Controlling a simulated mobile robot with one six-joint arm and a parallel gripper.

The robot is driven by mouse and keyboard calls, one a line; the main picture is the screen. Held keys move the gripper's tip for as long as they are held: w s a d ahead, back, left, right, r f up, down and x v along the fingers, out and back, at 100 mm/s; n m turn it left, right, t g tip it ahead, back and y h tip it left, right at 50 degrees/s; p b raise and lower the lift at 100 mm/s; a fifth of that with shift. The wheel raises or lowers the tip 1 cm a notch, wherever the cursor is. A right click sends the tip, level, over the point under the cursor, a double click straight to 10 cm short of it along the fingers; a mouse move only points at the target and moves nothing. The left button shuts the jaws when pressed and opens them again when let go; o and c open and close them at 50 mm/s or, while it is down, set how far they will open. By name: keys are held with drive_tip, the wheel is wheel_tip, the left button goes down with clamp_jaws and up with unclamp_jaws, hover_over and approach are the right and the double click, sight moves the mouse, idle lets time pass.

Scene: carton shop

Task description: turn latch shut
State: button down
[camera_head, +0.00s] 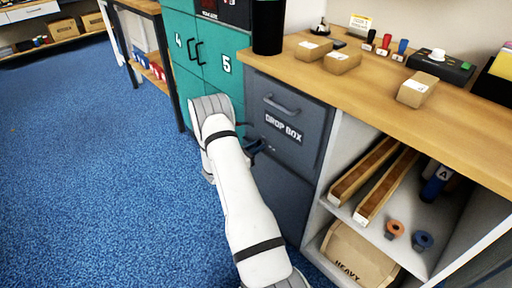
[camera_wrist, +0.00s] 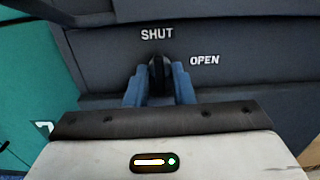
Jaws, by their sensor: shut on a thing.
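The latch (camera_wrist: 159,72) is a small dark knob on the grey drop box front, seen in the wrist view just below the word SHUT. The word OPEN is to its right. My gripper (camera_wrist: 160,80) has its two blue fingers closed on the latch from both sides. The latch looks upright, in line with SHUT. In the head view the grey drop box (camera_head: 287,129) stands under the counter, and my gripper (camera_head: 256,147) reaches its front below the DROP BOX label. The latch is hidden there by my arm.
Teal lockers (camera_head: 213,62) marked 4 and 5 stand left of the drop box. The wooden counter (camera_head: 350,85) above holds several small cartons, stamps and a black bin (camera_head: 268,27). An open shelf (camera_head: 400,205) is to the right. Blue carpet (camera_head: 90,150) lies clear on the left.

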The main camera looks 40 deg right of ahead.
drive_tip(key=shift+f, duration=0.1)
drive_tip(key=c, duration=1.5)
unclamp_jaws()
drive_tip(key=a, duration=0.5)
drive_tip(key=a+p, duration=0.1)
drive_tip(key=a, duration=0.1)
drive_tip(key=shift+s+a, duration=0.35)
drive_tip(key=shift+a, duration=0.05)
